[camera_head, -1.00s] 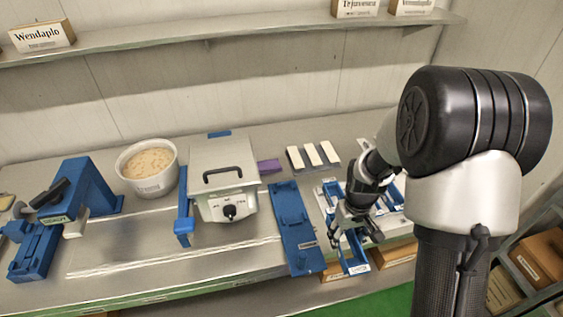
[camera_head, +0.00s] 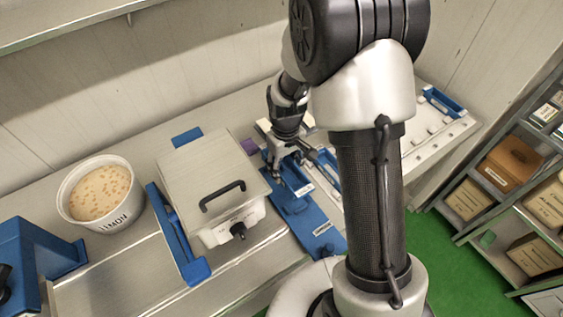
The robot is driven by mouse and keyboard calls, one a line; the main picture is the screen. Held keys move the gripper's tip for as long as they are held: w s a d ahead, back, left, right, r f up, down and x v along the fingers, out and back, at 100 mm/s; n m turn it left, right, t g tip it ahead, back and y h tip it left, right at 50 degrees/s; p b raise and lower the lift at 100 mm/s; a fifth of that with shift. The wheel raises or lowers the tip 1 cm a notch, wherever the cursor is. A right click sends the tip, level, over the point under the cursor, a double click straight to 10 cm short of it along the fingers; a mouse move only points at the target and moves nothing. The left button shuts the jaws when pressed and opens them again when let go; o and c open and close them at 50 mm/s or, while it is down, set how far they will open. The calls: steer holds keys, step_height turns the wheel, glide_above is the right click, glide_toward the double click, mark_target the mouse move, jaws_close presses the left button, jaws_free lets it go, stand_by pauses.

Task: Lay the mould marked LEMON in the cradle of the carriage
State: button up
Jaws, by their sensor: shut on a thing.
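My gripper (camera_head: 285,168) is shut on a blue mould (camera_head: 296,181), gripping its upper part. The mould has a small white label at its near end, too small to read. It appears to be over the far part of the blue carriage (camera_head: 298,218), which lies right of the white lidded box. I cannot tell whether the mould touches the cradle or hangs just above it. The gripper and mould hide the carriage's far part. Another blue and white piece (camera_head: 327,175) is partly hidden behind my arm.
The white box (camera_head: 212,185) with a black handle and knob stands left of the carriage. A tub of nutty mass (camera_head: 100,196) stands further left. A purple block (camera_head: 249,146) lies behind. Shelves with brown boxes (camera_head: 512,158) stand at right. My arm hides much of the right bench.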

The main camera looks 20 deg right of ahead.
steer(key=shift+w+a+f+b, duration=0.1)
steer(key=shift+f+b, duration=2.45)
steer(key=shift+f, duration=1.25)
steer(key=shift+f+b, duration=0.5)
steer(key=shift+f, duration=0.05)
steer(key=o, duration=1.4)
steer(key=o, duration=0.4)
steer(key=shift+r, duration=0.1)
steer(key=shift+r+p, duration=2.95)
steer(key=shift+r, duration=1)
